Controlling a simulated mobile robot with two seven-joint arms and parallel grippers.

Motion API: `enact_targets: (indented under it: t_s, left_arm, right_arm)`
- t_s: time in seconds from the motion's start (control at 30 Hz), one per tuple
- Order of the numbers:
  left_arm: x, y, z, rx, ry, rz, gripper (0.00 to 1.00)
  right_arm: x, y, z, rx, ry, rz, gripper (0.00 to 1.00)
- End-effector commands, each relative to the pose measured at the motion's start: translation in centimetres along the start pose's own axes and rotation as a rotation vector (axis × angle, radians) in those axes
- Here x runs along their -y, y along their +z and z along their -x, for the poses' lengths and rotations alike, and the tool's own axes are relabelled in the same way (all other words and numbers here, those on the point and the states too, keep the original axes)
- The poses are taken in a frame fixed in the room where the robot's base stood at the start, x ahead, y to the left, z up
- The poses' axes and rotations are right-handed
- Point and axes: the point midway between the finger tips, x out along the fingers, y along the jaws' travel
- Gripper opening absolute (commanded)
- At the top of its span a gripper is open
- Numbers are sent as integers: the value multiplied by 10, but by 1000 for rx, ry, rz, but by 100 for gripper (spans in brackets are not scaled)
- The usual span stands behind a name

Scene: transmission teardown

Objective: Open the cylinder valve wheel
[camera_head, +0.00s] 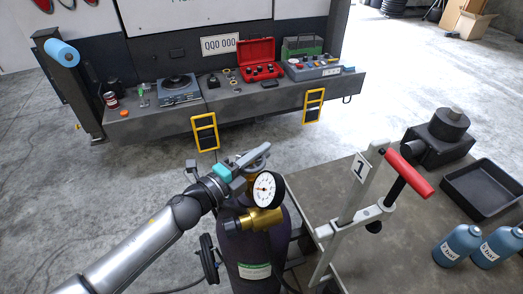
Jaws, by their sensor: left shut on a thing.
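A dark purple gas cylinder (256,251) stands upright at the bottom middle with a green-and-white label. A brass valve (262,219) with a round white gauge (265,189) sits at its top. My left arm comes in from the lower left. My left gripper (247,166) is at the cylinder's top, behind the gauge, and is shut on the valve wheel (258,160), a grey ring that is partly hidden by the fingers. My right gripper is not in view.
A cart (408,240) stands right of the cylinder, with a red-handled lever (409,170), a black tray (485,188) and blue bottles (459,245). A long grey bench (240,106) with tools is at the back. Floor between is clear.

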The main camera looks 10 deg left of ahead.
Motion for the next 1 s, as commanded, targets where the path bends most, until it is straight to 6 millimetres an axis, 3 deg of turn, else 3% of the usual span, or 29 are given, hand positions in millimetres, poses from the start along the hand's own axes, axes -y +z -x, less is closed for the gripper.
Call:
enact_targets:
  t_s: [0.53, 0.57, 0.8, 1.0]
  left_arm:
    - [0, 1, 0, 26, 0, -1, 0]
    - [0, 1, 0, 26, 0, -1, 19]
    - [0, 1, 0, 25, 0, 0, 46]
    - [0, 1, 0, 25, 0, 0, 47]
  right_arm:
    - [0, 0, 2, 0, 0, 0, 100]
    - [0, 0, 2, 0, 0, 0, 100]
    - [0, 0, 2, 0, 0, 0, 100]
    - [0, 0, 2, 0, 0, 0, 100]
